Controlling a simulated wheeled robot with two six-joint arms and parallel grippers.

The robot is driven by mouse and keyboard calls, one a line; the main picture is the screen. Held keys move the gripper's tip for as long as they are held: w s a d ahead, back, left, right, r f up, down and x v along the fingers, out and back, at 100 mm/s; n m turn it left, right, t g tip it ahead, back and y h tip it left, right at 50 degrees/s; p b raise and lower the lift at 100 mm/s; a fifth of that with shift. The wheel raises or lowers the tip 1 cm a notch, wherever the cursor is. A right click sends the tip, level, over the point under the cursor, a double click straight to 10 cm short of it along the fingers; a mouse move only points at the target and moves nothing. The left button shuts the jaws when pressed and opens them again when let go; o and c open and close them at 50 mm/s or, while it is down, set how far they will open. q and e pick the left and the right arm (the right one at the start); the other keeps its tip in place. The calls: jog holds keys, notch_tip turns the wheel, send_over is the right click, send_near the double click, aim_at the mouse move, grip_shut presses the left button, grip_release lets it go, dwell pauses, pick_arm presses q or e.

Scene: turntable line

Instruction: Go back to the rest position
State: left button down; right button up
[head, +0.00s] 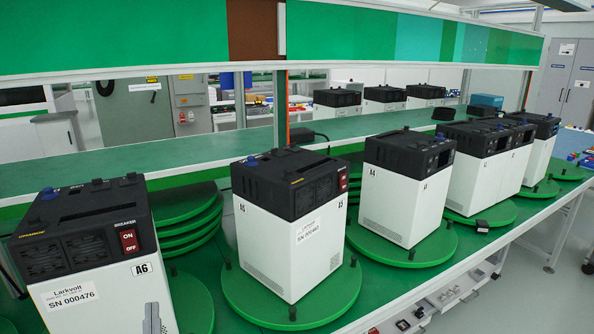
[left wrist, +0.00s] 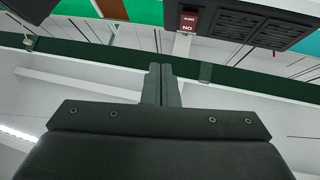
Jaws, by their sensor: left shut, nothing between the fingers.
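My left gripper (left wrist: 160,72) shows in the left wrist view, its two fingers together with nothing between them. It is apart from the units. In that view a red switch (left wrist: 188,20) and a black vented unit top (left wrist: 245,22) show upside down at the upper edge. There, unit A6 (head: 95,285) stands at the near left with a red breaker switch (head: 129,241). Unit A5 (head: 285,240) and unit A4 (head: 395,205) stand to its right. My right gripper is not in view.
The units stand on green turntables (head: 345,290) along a green bench (head: 490,250). Stacked green discs (head: 190,215) lie behind. A small black block (head: 482,226) sits near the bench edge. A lower shelf (head: 440,310) holds small parts. Floor at the right is open.

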pick_arm(q)
jog(key=s+d+f+m+g+h, duration=0.1)
jog(key=s+f+m+g+h, duration=0.15)
jog(key=f+g+h, duration=0.35)
jog(key=s+f+m+g+h, duration=0.1)
jog(key=s+f+m+g, duration=0.2)
jog(key=f, duration=0.5)
jog(key=s+a+f+n+g+y, duration=0.1)
jog(key=s+f+g, duration=0.25)
jog(key=s, duration=0.25)
jog(key=s+a+f+n+g, duration=0.2)
jog(key=s+g, duration=0.2)
jog(key=s, duration=0.3)
jog(key=s+a+f+n+g+y, duration=0.1)
jog(key=s+f+g, duration=0.25)
jog(key=s, duration=0.25)
notch_tip(320, 180, down, 25)
jog(key=s+a+g, duration=0.1)
jog(key=a+g, duration=0.1)
jog(key=s+d+f+g+h, duration=0.1)
jog(key=s+f, duration=1.3)
jog(key=f, duration=0.1)
jog(key=shift+s+d+g, duration=0.3)
jog(key=shift+s, duration=0.1)
